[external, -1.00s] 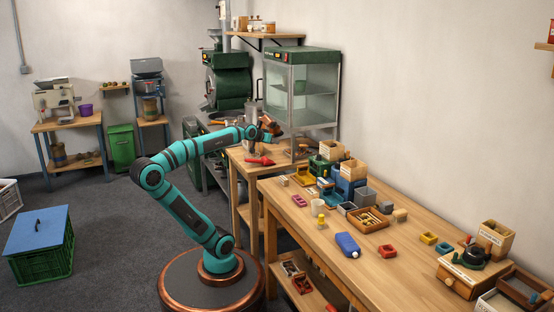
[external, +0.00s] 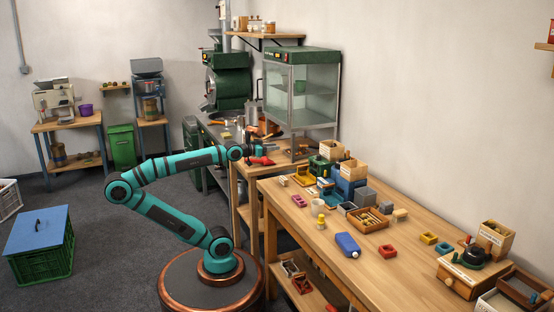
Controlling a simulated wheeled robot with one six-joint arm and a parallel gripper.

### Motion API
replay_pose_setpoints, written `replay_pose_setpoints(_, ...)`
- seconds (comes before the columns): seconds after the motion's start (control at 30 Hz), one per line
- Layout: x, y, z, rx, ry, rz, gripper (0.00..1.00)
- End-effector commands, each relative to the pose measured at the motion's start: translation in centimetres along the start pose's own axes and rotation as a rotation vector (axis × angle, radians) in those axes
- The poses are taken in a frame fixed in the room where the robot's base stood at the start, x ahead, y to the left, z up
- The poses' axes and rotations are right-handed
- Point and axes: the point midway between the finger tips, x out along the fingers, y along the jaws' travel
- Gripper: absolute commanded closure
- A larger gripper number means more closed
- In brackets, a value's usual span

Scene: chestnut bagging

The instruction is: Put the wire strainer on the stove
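My gripper (external: 255,155) is at the end of my teal arm, over the near end of the small wooden table, close to a red object (external: 262,161). It is small and dark here, so I cannot tell whether it is open or shut, or whether it holds anything. I cannot make out the wire strainer for certain. A dark metal counter (external: 212,142), which may hold the stove, stands behind my wrist. Copper-coloured ware (external: 268,128) sits near its right end; my arm partly hides this area.
A glass-fronted green cabinet (external: 300,90) stands at the back right of the small table. A long wooden bench (external: 415,285) holds small trays, boxes and a blue bottle (external: 347,244). A green roaster-like machine (external: 228,82) is behind. The floor at left is mostly free.

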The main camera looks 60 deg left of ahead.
Motion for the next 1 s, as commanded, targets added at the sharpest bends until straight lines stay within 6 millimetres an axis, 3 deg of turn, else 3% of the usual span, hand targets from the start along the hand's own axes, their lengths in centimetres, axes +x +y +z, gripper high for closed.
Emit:
replay_pose_setpoints(0.2,0.3,-0.4,0.0,-0.029,-0.014,-0.014,0.70)
replay_pose_setpoints(0.37,1.9,-2.7,0.1,-0.194,-0.078,-0.086,0.70)
replay_pose_setpoints(0.7,5.3,-10.7,0.8,-0.785,-0.211,-0.370,0.70)
replay_pose_setpoints(1.0,6.5,-18.5,1.8,-1.325,-0.216,-0.667,0.70)
